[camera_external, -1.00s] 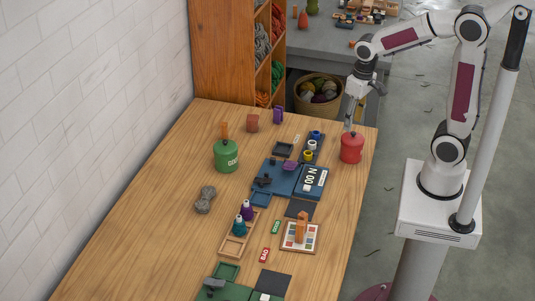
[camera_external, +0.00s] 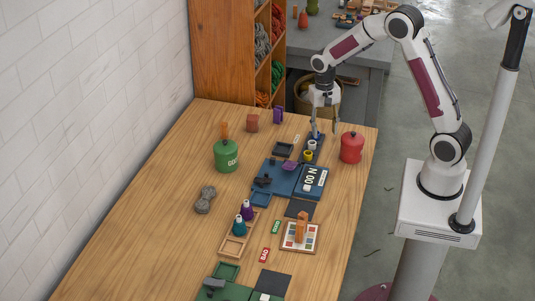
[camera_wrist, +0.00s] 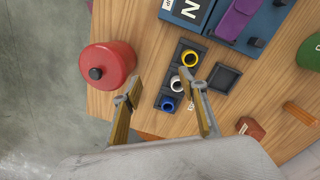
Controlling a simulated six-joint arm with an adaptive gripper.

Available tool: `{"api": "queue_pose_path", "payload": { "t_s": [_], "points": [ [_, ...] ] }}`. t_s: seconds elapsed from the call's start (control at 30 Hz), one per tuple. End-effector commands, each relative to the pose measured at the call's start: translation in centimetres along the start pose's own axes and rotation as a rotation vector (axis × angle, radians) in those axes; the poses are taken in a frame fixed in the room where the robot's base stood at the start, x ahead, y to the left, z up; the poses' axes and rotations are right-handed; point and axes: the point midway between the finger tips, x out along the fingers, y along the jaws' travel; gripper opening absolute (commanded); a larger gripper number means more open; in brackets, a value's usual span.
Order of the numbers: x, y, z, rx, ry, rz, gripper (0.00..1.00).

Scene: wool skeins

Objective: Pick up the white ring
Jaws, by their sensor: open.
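In the external view the white ring (camera_external: 311,145) shows in the same row near the far right of the table. My gripper (camera_external: 325,133) is above the far end of this tray, pointing down. In the wrist view my gripper (camera_wrist: 161,77) has its two fingers spread wide with nothing between them. The white ring appears between the fingers, nearer the right one, and my gripper is not touching it.
A red canister (camera_external: 351,148) with a dark knob stands close to the right of the tray. A small dark square tray (camera_external: 283,149) lies to its left, and a blue case (camera_external: 280,176) lies in front.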

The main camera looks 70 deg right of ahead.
Motion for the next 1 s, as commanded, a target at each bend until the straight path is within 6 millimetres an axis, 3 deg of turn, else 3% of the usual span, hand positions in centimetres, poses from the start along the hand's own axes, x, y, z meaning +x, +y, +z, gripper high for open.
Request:
{"api": "queue_pose_path", "payload": {
  "t_s": [0.2,0.43,0.7,1.0],
  "points": [
    [1.8,-1.5,-2.8,0.189,0.006,-0.008,0.42],
    [0.7,-3.2,-5.0,0.376,0.042,-0.050,0.42],
    [0.5,-3.5,-5.3,0.530,0.046,-0.064,0.42],
    [0.5,-3.5,-5.3,0.546,0.045,-0.064,0.42]
  ]
}}
